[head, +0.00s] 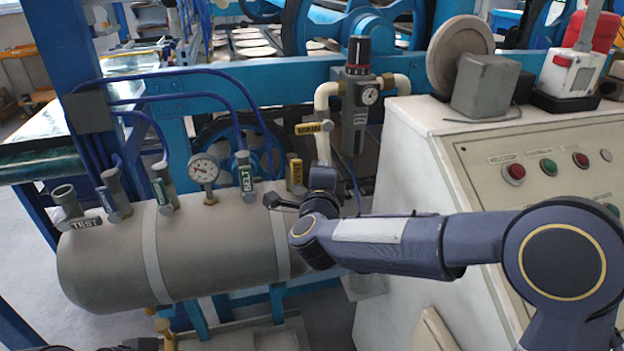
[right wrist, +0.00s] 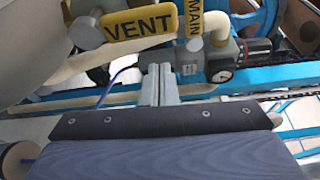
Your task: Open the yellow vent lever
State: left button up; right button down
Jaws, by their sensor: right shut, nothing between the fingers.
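The yellow vent lever (head: 296,173) stands roughly upright on the right part of the grey tank (head: 200,245) in the head view. In the right wrist view the vent lever (right wrist: 140,23) shows large at the top, its VENT lettering readable. My right gripper (right wrist: 158,85) is shut and empty, its grey fingers below the lever in that picture with a visible gap. Dark parts at the bottom left edge seem to be my left gripper (head: 132,345), mostly cut off.
A yellow MAIN lever (head: 314,128) lies close by, beside the pipe and the regulator with its gauge (head: 369,95). Green BELT (head: 247,179) and other valves stand left along the tank. The white control cabinet (head: 420,165) stands to the right.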

jog(key=s, duration=1)
jog(key=shift+d, duration=0.25)
